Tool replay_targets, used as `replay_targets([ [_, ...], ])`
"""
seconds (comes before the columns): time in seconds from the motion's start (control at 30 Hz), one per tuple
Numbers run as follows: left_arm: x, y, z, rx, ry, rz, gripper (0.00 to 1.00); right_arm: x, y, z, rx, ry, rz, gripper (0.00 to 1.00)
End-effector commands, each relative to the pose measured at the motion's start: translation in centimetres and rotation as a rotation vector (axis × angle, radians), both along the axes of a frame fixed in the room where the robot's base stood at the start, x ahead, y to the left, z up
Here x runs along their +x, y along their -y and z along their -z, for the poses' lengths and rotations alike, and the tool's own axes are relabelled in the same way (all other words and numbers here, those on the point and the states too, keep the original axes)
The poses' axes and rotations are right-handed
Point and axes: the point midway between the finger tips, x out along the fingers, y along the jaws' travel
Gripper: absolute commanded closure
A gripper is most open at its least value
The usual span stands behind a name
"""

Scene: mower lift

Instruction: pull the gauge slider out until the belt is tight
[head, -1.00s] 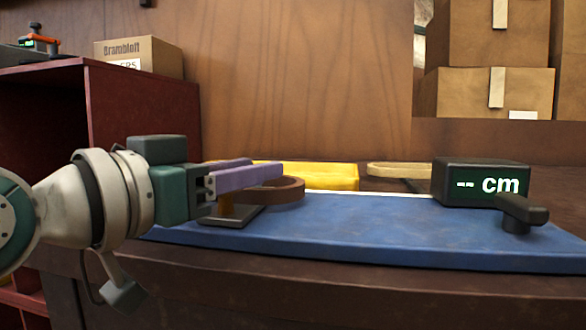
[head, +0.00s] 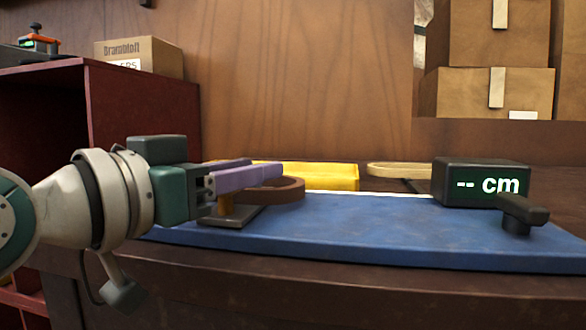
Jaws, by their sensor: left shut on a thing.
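A brown belt loop (head: 292,188) stands on edge above the left part of the blue gauge board (head: 370,225). My left gripper (head: 280,173), with purple fingers, is shut on the belt at the belt's left side; the fingers hide part of it. I cannot tell whether the belt goes around the post. At the board's right end is a black readout (head: 483,184) showing "-- cm", with a dark T-shaped handle (head: 522,212) in front. My right gripper is not in view.
A yellow block (head: 330,176) and a tan loop (head: 398,169) lie behind the board. The middle of the board is clear. A dark red shelf (head: 140,110) stands at the left, with a cardboard box (head: 138,57) on top. Boxes (head: 495,93) are stacked at the back right.

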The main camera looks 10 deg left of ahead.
Motion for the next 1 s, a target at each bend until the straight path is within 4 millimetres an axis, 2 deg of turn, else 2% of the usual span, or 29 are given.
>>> replay_targets([
  [0.33,0.0,0.2,-0.1,0.0,-0.001,0.0,1.0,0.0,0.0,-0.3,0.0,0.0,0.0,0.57],
  [0.5,-0.1,3.0,-0.6,-0.003,-0.009,0.002,1.0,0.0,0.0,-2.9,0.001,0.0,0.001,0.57],
  [0.67,-0.2,5.6,-0.3,-0.002,-0.006,0.0,1.0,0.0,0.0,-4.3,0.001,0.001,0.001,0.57],
  [1.0,-0.2,6.0,0.1,0.002,-0.001,-0.001,1.0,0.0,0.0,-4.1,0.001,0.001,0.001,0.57],
])
